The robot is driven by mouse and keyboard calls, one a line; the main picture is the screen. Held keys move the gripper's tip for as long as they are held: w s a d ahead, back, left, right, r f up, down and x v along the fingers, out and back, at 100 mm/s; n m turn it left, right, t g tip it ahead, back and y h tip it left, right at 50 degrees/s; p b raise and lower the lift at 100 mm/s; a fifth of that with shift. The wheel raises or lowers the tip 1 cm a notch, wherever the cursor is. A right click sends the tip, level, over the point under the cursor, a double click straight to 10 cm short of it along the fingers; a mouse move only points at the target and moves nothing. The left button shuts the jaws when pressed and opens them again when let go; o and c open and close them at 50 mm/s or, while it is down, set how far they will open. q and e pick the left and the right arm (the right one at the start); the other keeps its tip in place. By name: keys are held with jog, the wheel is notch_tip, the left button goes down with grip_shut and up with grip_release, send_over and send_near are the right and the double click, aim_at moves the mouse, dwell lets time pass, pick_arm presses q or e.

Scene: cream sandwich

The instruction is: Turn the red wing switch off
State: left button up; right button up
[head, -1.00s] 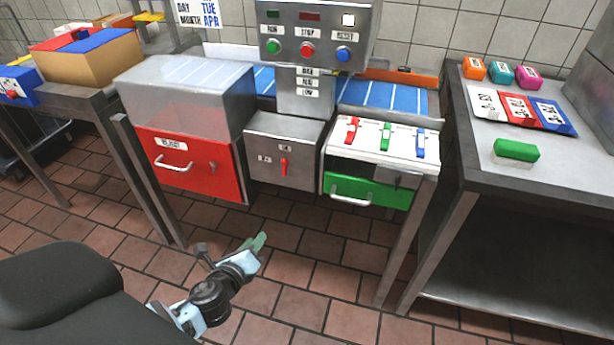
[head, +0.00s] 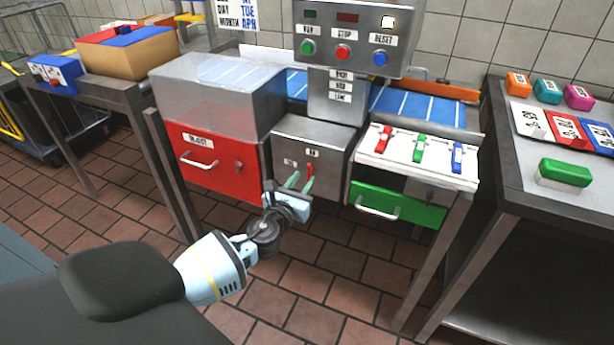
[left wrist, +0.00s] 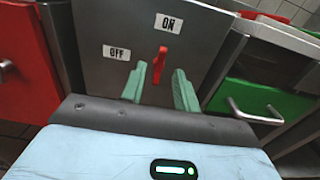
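The red wing switch (head: 310,171) is on the front of the grey metal box (head: 329,148) below the control panel. In the left wrist view, the red handle (left wrist: 160,64) stands nearly upright, pointing towards the ON label (left wrist: 169,23); the OFF label (left wrist: 116,52) is to its left. My left gripper (head: 299,181) is open in front of the box, its green fingers pointing at the switch. In the left wrist view, the fingers (left wrist: 160,76) appear on either side of the handle, with gaps; I see no contact. My right gripper is not in view.
A red drawer (head: 213,163) is left of the box and a green drawer (head: 395,205) is to its right, both with protruding handles. Red, green and blue levers sit on a white panel (head: 401,157). A side table (head: 540,205) stands at the right.

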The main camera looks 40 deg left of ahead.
aim_at(308, 173)
pick_arm(q)
jog(key=shift+x, duration=1.6)
grip_shut()
